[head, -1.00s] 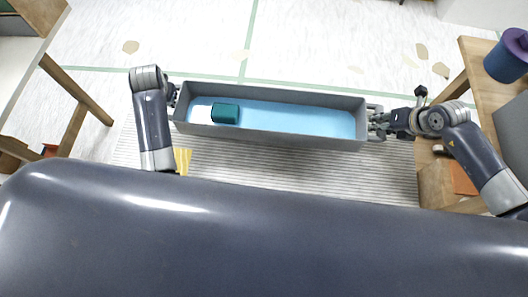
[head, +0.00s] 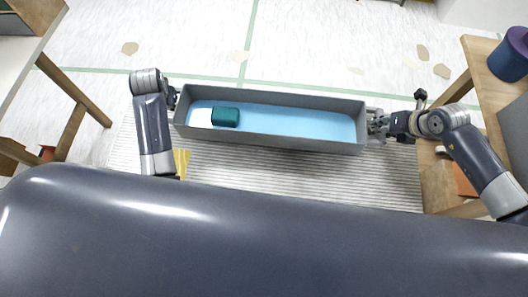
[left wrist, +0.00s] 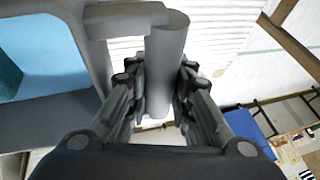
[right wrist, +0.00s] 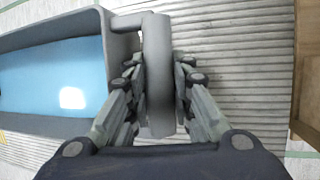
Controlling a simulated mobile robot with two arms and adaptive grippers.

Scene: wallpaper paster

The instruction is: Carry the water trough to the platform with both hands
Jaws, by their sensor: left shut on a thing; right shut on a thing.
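The water trough (head: 265,143) is a long grey box with light blue water inside, held about level in front of me in the head view. A teal block (head: 225,117) sits in its left part, beside a white patch. My left gripper (left wrist: 158,88) is shut on the trough's left end handle (left wrist: 166,50). My right gripper (right wrist: 156,90) is shut on the right end handle (right wrist: 157,60); it also shows in the head view (head: 376,124). In the head view the left fingers are mostly hidden behind the arm and trough. I cannot tell the trough's exact height above the floor.
A wooden table (head: 480,70) with a purple roll (head: 510,55) stands at the right. A table with wooden legs (head: 72,130) stands at the left. A striped mat (head: 300,170) lies below the trough.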

